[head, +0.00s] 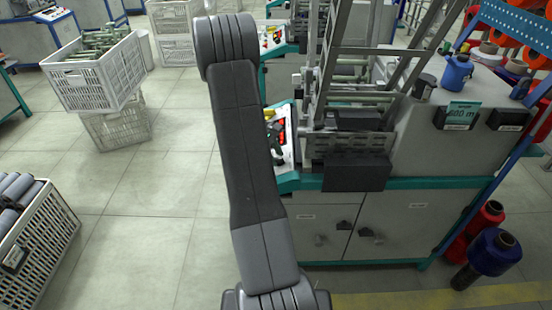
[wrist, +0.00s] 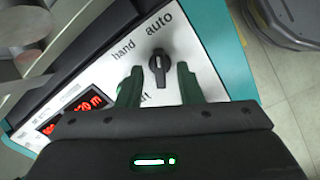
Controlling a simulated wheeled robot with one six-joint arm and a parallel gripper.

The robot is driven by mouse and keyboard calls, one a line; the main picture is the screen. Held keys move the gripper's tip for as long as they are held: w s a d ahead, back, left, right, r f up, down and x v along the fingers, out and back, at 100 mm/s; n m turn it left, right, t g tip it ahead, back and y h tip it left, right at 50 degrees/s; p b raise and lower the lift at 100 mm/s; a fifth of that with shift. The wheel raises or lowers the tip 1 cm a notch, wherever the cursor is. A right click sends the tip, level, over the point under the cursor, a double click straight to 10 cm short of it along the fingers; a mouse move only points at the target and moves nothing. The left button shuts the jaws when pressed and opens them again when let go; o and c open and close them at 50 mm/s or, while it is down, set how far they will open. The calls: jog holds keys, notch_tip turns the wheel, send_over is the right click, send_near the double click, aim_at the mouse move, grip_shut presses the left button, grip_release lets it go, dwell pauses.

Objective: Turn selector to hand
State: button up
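The black selector knob (wrist: 159,68) is on a light grey control panel (wrist: 105,62). The printed words "hand" and "auto" stand above it, "hand" to the left and "auto" to the right. Its grip bar runs roughly up and down in the wrist view; I cannot tell for sure which word it points at. My gripper (wrist: 160,70) is open, with one green finger on each side of the knob and a visible gap on both sides. A third label below the knob is partly hidden by my gripper. In the head view my arm hides the selector.
A red lit display (wrist: 75,114) is left of the knob on the panel. A teal edge (wrist: 221,45) borders the panel. In the head view, the winding machine's cabinet (head: 410,222) stands right of my arm; white crates (head: 98,72) stand on the floor left.

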jog(key=shift+d+f, duration=0.25)
jog(key=shift+f, duration=0.35)
grip_shut()
